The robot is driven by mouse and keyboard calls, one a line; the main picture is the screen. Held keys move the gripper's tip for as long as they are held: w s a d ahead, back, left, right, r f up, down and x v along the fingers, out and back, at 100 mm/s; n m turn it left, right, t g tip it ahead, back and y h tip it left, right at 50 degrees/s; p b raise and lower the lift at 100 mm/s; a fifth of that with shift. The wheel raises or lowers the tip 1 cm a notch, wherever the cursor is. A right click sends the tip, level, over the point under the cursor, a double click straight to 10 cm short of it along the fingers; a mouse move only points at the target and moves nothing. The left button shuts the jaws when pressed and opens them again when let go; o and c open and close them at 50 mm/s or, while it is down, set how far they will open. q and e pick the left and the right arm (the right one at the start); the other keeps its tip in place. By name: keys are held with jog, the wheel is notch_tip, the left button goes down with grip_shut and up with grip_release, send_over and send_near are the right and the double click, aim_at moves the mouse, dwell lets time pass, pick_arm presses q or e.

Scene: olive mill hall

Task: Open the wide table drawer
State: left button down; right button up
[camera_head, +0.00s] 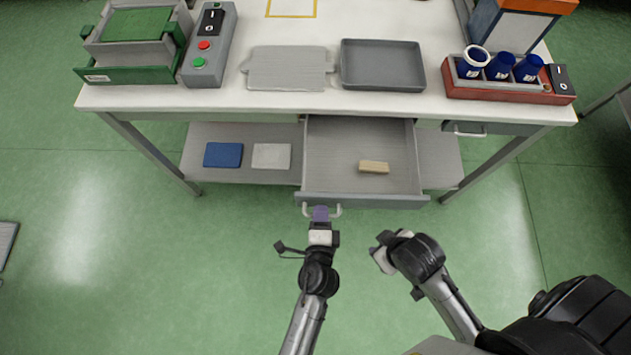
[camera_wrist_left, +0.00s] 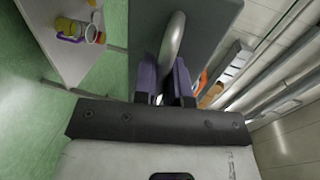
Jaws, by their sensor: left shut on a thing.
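The wide table drawer (camera_head: 340,150) is pulled out from under the white table (camera_head: 390,103), and its grey inside shows. A small tan block (camera_head: 374,167) lies in it. A pale bow handle (camera_head: 335,210) is on the drawer front (camera_head: 390,201). My left gripper (camera_head: 320,214) is at this handle, shut on it. In the left wrist view the purple fingers (camera_wrist_left: 165,82) are on both sides of the curved handle (camera_wrist_left: 173,45). My right gripper (camera_head: 383,255) is in front of the drawer, apart from it, and its fingers do not show clearly.
On the table stand a button box (camera_head: 208,50), a grey tray (camera_head: 383,65), a flat grey plate (camera_head: 288,68) and a red rack (camera_head: 500,90) with blue cups. A narrow drawer (camera_head: 490,128) is closed at right. A blue pad (camera_head: 223,155) lies on the lower shelf. The green floor in front is clear.

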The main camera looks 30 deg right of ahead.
pick_arm(q)
jog(key=c, duration=1.2)
grip_release()
jog(key=p+v, duration=0.1)
jog(key=v, duration=1.2)
jog(key=shift+s+a, duration=0.2)
jog(key=shift+s, duration=0.15)
jog(key=shift+r, duration=0.1)
